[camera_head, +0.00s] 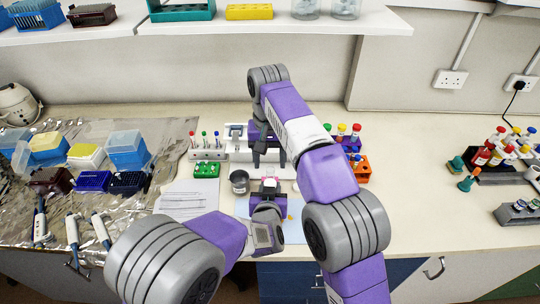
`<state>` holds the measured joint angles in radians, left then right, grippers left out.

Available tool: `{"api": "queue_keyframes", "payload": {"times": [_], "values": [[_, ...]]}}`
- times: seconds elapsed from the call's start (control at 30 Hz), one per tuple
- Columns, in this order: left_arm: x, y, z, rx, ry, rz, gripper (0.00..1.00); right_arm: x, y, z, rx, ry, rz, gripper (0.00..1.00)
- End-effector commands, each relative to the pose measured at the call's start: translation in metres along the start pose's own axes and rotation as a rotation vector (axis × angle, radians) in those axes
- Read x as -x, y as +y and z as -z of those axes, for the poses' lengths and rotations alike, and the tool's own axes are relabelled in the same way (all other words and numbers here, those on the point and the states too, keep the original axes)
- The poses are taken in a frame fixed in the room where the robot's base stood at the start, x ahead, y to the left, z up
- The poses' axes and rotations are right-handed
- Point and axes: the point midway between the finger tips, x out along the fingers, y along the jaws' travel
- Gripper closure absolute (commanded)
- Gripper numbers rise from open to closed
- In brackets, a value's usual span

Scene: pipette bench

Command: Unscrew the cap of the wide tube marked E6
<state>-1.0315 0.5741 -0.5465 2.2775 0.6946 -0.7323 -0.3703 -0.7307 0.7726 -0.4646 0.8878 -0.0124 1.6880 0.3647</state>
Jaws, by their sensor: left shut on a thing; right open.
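My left gripper (268,190) is the lower one, near the front of the bench, and is shut on a small upright thing with a pale top (269,182). This looks like the wide tube with its cap; no E6 marking can be read, and its lower part is hidden by the gripper. My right gripper (268,157) is open, with dark fingers pointing down just behind and above the pale top. I see nothing between its fingers, and it appears apart from the cap.
A grey metal cup (240,181) stands left of the held tube. An orange rack (361,168) is at the right, partly behind my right arm.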

Motion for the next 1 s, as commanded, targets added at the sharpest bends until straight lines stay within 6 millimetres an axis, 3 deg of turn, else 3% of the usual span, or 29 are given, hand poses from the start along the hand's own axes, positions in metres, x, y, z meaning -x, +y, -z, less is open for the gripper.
{"api": "queue_keyframes", "payload": {"times": [0.27,0.7,1.0], "values": [[0.0,0.0,0.0,0.0,0.0,0.0,1.0,0.0,0.0,0.0,0.002,0.013,0.005,0.44],[0.0,0.0,0.0,0.0,0.0,0.0,1.0,-0.058,0.0,0.0,0.001,0.012,0.005,0.44],[0.0,0.0,0.0,0.0,0.0,0.0,1.0,-0.073,0.001,0.001,0.0,0.016,0.005,0.44]]}}
